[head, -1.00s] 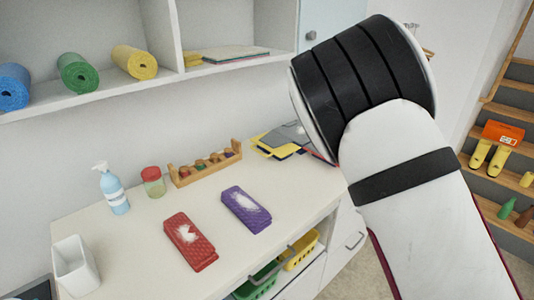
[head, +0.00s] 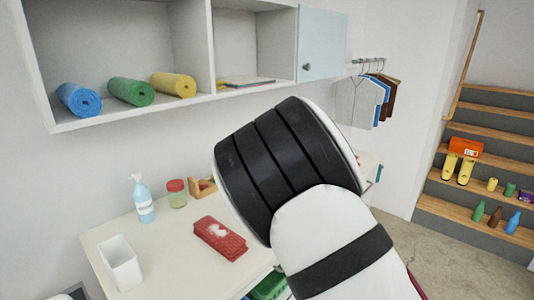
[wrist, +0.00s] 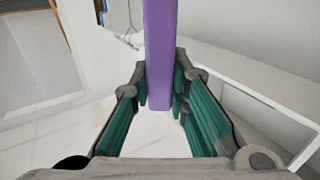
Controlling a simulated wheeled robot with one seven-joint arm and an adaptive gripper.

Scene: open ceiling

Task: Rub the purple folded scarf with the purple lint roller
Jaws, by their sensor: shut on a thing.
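In the wrist view my gripper (wrist: 161,100) is shut on a long purple bar-shaped thing (wrist: 161,50), which I take for the purple lint roller. Its far end runs out of the top of the picture. The purple folded scarf does not show now; my arm covers that part of the table in the head view. A red folded scarf (head: 220,241) with white fluff on it lies on the white table (head: 185,270), left of my arm. My gripper is out of sight in the head view.
A white square cup (head: 121,264), a blue pump bottle (head: 142,199) and a red-lidded jar (head: 176,194) stand on the table. A wall shelf (head: 130,118) with rolled mats hangs above. Wooden stairs (head: 470,215) with bottles are at right. Floor between is clear.

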